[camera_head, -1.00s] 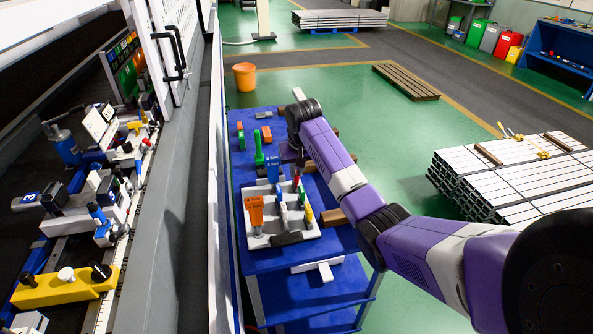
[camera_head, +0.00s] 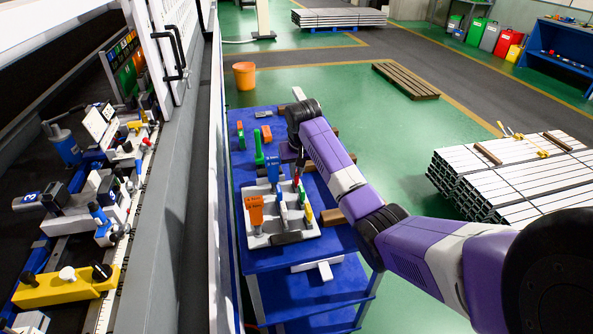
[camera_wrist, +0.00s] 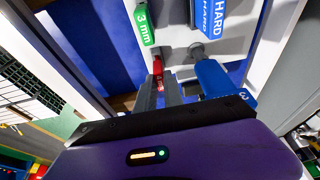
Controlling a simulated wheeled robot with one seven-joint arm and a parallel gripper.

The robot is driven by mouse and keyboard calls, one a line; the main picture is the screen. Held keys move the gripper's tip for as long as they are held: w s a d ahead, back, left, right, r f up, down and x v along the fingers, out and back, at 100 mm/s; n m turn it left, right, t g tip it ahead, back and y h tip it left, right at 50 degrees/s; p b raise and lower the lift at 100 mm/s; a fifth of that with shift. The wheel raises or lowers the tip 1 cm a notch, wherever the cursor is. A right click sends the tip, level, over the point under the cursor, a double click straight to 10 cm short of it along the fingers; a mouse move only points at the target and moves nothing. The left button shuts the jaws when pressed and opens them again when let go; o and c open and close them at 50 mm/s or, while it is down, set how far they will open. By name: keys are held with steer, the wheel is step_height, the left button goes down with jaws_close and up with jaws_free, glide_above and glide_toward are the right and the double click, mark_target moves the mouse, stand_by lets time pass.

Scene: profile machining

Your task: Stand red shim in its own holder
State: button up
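The red shim (camera_wrist: 158,70) is between the two grey fingers of my gripper (camera_wrist: 160,92) in the wrist view. The fingers look closed on it. In the head view the red shim (camera_head: 297,180) shows small under my gripper (camera_head: 299,164), over the right part of the pale holder tray (camera_head: 262,241). Its lower end is close to the pale tray surface; I cannot tell whether it sits in a slot. A green shim marked 3 mm (camera_wrist: 142,22) stands close by, and a blue piece (camera_wrist: 222,78) is right of the fingers.
The machine wall (camera_head: 180,220) is at the left.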

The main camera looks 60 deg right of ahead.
steer(key=o, duration=0.5)
steer(key=b+v, duration=0.1)
steer(key=v, duration=0.7)
steer(key=shift+b, duration=0.3)
steer(key=shift+f, duration=0.1)
